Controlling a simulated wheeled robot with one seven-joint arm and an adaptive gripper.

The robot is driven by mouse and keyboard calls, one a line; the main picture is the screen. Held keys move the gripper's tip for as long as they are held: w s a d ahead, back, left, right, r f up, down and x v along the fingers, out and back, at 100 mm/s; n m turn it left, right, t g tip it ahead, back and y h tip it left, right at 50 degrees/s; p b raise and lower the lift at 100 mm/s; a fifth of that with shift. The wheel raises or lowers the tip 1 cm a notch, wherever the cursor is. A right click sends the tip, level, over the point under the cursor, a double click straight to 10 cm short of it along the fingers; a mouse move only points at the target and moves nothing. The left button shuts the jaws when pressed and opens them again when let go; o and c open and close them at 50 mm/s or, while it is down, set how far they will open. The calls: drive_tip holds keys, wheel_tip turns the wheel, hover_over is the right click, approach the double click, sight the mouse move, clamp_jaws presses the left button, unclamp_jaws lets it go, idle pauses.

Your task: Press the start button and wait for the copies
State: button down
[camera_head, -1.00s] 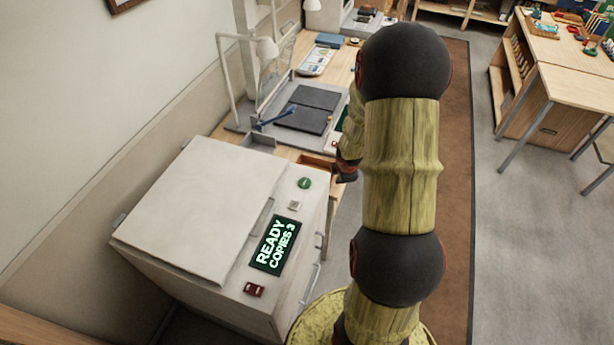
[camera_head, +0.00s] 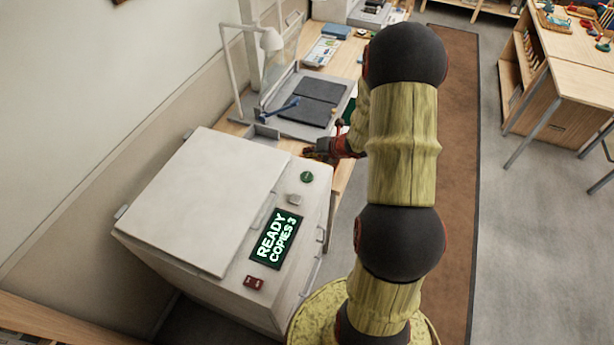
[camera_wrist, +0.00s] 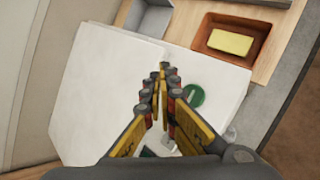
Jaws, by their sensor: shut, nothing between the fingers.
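The copier (camera_head: 205,205) is a pale box with a closed flat lid, at the lower left in the head view. Its panel has a round green button (camera_head: 306,177), a small pale square button (camera_head: 294,199), a dark display (camera_head: 275,239) reading "READY COPIES 3", and a red switch (camera_head: 254,283). My gripper (camera_head: 314,153) is just beyond the green button, above the copier's far end. In the wrist view my shut, empty fingers (camera_wrist: 163,70) point over the copier; the green button (camera_wrist: 196,96) lies just right of them, partly covered. I cannot tell the height gap.
The wrist view shows an orange-brown tray (camera_wrist: 205,34) with a yellow block (camera_wrist: 231,42). A wall runs along the left; brown carpet (camera_head: 455,160) lies right.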

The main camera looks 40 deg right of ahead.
drive_tip(key=shift+f, duration=0.1)
drive_tip(key=b, duration=0.6)
hover_over(309, 175)
wheel_tip(309, 175, down, 8)
drive_tip(key=shift+r, duration=0.1)
drive_tip(key=shift+f+b, duration=0.3)
drive_tip(key=shift+f, duration=0.15)
idle(1.0)
drive_tip(key=shift+f+b, duration=0.4)
drive_tip(key=shift+b, duration=0.15)
drive_tip(key=shift+f+b, duration=0.5)
drive_tip(key=shift+b, duration=0.1)
idle(0.6)
drive_tip(key=shift+r, duration=0.1)
idle(0.3)
drive_tip(key=shift+r+p, duration=0.6)
drive_tip(key=shift+r, duration=0.2)
drive_tip(key=shift+r, duration=0.15)
